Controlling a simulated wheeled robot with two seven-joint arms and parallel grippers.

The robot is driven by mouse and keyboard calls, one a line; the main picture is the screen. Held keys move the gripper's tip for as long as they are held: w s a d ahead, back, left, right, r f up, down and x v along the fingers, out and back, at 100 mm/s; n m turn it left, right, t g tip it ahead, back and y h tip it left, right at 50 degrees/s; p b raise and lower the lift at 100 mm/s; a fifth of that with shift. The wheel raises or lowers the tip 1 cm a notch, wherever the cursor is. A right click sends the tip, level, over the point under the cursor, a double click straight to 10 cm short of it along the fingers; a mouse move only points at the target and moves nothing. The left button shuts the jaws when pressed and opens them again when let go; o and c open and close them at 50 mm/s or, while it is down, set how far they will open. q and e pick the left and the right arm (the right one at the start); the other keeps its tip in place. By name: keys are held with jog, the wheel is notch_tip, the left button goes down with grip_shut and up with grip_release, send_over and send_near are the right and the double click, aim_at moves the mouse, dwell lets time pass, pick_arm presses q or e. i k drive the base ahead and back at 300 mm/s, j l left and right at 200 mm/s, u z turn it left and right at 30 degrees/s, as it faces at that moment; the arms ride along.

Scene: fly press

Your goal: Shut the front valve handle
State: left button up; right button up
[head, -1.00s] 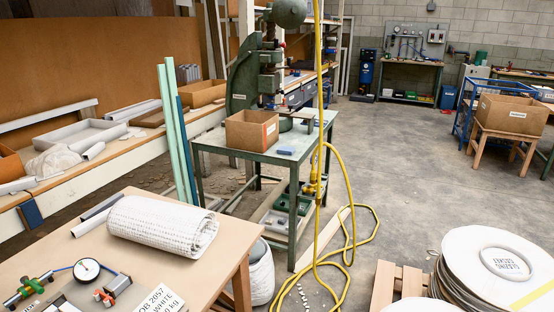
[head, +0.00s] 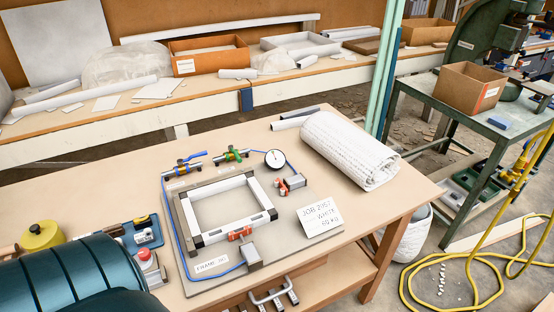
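Two small valves stand at the back edge of a grey jig plate (head: 300,245) on the table: a left valve (head: 184,166) and a right valve (head: 232,156). Both have coloured bodies with handles on top, and blue tubing runs near them. They are small, and I cannot tell how each handle is turned or which is the front one. A round gauge (head: 275,159) stands right of them. A red-handled clamp (head: 240,233) is on the near side of a white frame (head: 228,207). Neither gripper is in view.
A white roll (head: 350,150) and a job card (head: 324,215) lie right of the valves. A red button box (head: 148,266) and a yellow object (head: 42,236) are at left. A dark teal ribbed body (head: 75,275) fills the lower left corner; I cannot identify it.

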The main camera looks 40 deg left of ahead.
aim_at(179, 161)
jog(key=u, duration=1.9)
jog(key=i+l+z, duration=0.15)
jog(key=k+l, duration=0.05)
